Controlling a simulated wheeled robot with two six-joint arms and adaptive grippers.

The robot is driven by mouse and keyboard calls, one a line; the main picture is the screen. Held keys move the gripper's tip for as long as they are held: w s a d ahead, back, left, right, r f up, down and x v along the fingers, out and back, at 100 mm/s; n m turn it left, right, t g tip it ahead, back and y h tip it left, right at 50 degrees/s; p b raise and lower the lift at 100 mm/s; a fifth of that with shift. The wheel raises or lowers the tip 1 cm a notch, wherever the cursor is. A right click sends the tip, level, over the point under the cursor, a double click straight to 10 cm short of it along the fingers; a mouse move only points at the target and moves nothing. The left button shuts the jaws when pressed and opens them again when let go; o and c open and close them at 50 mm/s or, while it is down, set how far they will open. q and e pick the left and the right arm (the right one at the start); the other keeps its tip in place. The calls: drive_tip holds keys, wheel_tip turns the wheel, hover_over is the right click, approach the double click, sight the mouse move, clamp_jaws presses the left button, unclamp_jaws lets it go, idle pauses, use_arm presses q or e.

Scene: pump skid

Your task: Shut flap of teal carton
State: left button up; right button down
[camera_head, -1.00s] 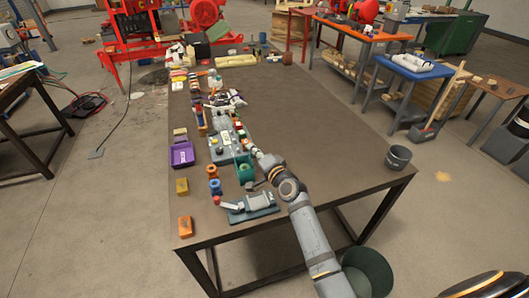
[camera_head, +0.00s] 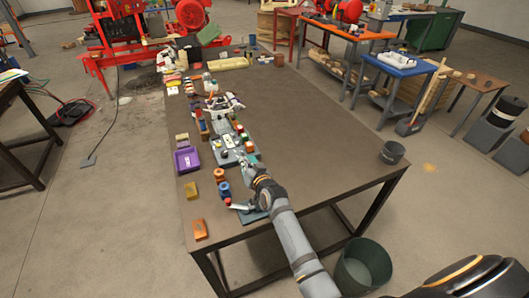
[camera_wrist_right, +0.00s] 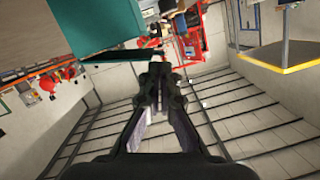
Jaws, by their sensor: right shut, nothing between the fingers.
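The teal carton (camera_wrist_right: 95,25) fills the upper left of the right wrist view, close to the camera. A dark, thin edge (camera_wrist_right: 122,57) runs along its lower side; I cannot tell if this is the flap. In the head view my right arm and gripper mostly hide the carton. My right gripper (camera_wrist_right: 156,78) is shut and empty, its fingertips just beside the carton's lower right in the wrist view. In the head view the right gripper (camera_head: 246,160) is over the tabletop at the carton's place. My left gripper is not in view.
On the table (camera_head: 310,150) are a purple tray (camera_head: 187,160), a blue spool (camera_head: 224,189), an orange block (camera_head: 199,229) and a yellow block (camera_head: 191,190). A dark grey cup (camera_head: 392,152) stands at the right edge. The table's middle right is clear.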

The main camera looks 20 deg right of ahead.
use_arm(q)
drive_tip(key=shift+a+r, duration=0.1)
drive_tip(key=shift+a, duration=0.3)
use_arm(e)
drive_tip(key=shift+a+f+n, duration=0.35)
drive_tip(key=shift+f+n, duration=0.15)
drive_tip(key=shift+f, duration=0.2)
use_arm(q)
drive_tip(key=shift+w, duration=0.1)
use_arm(e)
drive_tip(key=shift+f, duration=0.1)
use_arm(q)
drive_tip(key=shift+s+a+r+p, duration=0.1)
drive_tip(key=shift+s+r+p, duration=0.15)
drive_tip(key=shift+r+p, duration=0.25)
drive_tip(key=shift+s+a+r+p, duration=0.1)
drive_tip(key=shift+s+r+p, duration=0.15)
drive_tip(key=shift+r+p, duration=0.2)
use_arm(e)
drive_tip(key=s+r, duration=0.6)
drive_tip(key=s, duration=0.3)
drive_tip(key=shift+s+d+r, duration=0.15)
drive_tip(key=shift+s+r, duration=0.1)
drive_tip(key=shift+s, duration=0.15)
